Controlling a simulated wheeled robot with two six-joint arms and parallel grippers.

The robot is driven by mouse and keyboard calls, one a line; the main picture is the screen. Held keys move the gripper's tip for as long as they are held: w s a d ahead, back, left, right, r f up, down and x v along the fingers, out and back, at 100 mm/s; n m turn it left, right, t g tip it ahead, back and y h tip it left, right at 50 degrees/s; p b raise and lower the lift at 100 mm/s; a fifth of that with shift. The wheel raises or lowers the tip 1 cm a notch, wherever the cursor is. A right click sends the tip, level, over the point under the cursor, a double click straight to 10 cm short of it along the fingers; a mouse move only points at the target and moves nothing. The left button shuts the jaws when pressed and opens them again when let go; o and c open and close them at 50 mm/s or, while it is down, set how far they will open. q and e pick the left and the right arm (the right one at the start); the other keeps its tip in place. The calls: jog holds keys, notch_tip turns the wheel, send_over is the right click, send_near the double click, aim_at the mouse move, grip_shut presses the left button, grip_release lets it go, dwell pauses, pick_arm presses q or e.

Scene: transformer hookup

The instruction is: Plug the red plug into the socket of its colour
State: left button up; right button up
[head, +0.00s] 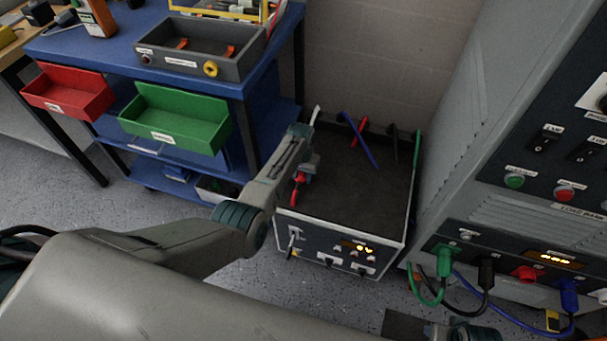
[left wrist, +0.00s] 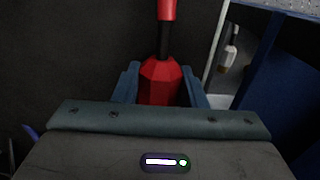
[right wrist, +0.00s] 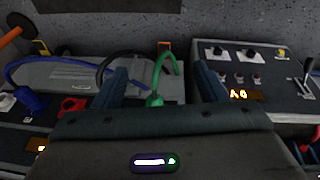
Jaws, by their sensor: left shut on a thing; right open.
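The red plug (left wrist: 160,82) is between the fingers of my left gripper (left wrist: 160,95), which is shut on it; a black section and a red section extend beyond it. In the head view, my left gripper (head: 303,165) is over the left edge of the dark-topped transformer box (head: 350,205), with the red plug (head: 297,188) below it. The red socket (head: 525,273) is on the load bank's lower panel, between the black and blue plugs, with no plug visible in it. It also shows in the right wrist view (right wrist: 72,104). My right gripper (right wrist: 160,88) is open, with a green plug (right wrist: 155,99) in view beyond its fingers.
Green (head: 446,258), black (head: 487,270) and blue (head: 568,292) plugs with looping cables sit in the load bank panel. Coloured leads stand at the transformer's back edge. A blue cart (head: 150,70) with red and green bins stands at left. Floor shows between cart and transformer.

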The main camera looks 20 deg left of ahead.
aim_at(301, 173)
pick_arm(q)
jog(key=shift+r+p, duration=0.6)
jog(key=shift+r, duration=0.15)
jog(key=shift+r+p, duration=0.65)
jog(key=shift+p, duration=0.1)
jog(key=shift+r+p, duration=1.25)
jog(key=shift+p, duration=0.05)
pick_arm(e)
jog(key=s+f, duration=0.2)
jog(key=f, duration=0.6)
jog(key=s+d+f+g, duration=0.1)
jog(key=s+f, duration=0.2)
jog(key=f, duration=0.5)
jog(key=shift+d+f, duration=0.15)
jog(key=shift+d, duration=0.15)
